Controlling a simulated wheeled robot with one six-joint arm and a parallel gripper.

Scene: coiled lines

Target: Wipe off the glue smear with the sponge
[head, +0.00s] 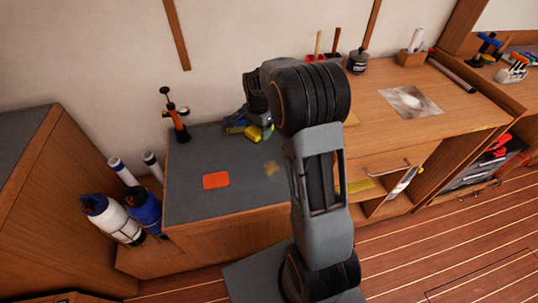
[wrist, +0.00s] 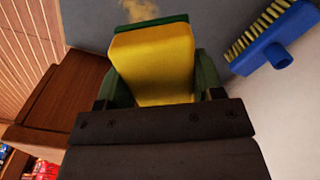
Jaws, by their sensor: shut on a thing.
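The glue smear (head: 272,168) is a tan patch on the grey worktop (head: 235,190), between the orange square and my arm in the head view. It also shows at the top of the wrist view (wrist: 140,10), just beyond the sponge. The sponge (wrist: 155,62) is yellow with a green layer along its far edge. My gripper (wrist: 153,85) is shut on the sponge, with a finger on each side. In the head view my arm hides most of the gripper; a yellow bit of the sponge (head: 254,133) shows beside it. I cannot tell whether the sponge touches the worktop.
A blue brush (wrist: 272,45) with yellow bristles lies close to the sponge, near the wall. An orange square (head: 216,180) lies flat on the worktop. A black and orange upright tool (head: 178,125) stands at the back left. Bottles (head: 115,220) stand left of the worktop.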

